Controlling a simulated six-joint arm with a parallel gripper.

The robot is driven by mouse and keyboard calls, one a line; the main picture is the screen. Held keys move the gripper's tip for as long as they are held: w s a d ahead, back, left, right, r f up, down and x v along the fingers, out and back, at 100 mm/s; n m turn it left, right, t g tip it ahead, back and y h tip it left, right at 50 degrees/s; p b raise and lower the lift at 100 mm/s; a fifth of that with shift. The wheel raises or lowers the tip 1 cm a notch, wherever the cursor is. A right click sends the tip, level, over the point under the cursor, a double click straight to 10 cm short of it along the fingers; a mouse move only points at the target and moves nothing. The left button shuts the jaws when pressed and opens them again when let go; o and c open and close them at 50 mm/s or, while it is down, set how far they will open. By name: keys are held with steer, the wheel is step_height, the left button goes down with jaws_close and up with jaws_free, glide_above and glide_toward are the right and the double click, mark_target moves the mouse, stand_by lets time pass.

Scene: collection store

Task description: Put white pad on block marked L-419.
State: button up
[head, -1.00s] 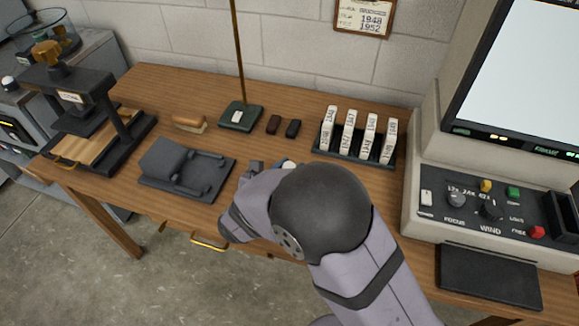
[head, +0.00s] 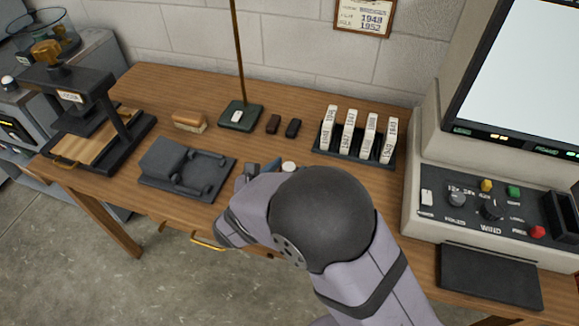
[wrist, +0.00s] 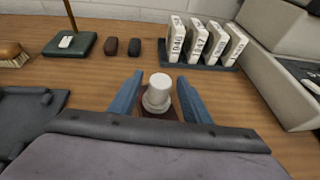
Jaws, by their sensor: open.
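A white, round-topped piece (wrist: 159,92) stands upright on a dark reddish base (wrist: 160,114), between the two blue fingers of my gripper (wrist: 160,77). The fingers are open on either side of it, with gaps showing. In the head view the white top (head: 289,166) shows beside my gripper (head: 275,166), partly behind my arm. A small white flat piece (head: 237,116) lies on a dark green base (head: 228,124) with a tall rod; I cannot tell which white piece is the pad. I cannot read L-419 on any block.
White marked blocks (head: 349,133) stand in a dark rack (head: 345,160) at the right. Two small dark blocks (head: 272,124) (head: 293,128) lie left of it. A brush (head: 189,121), a grey hinged device (head: 185,170) and a press (head: 70,100) are farther left. A console (head: 480,200) stands right.

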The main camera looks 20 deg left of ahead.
steer(key=v, duration=1)
steer(key=shift+s+b, duration=0.2)
steer(key=shift+b, duration=0.15)
steer(key=shift+r, duration=0.1)
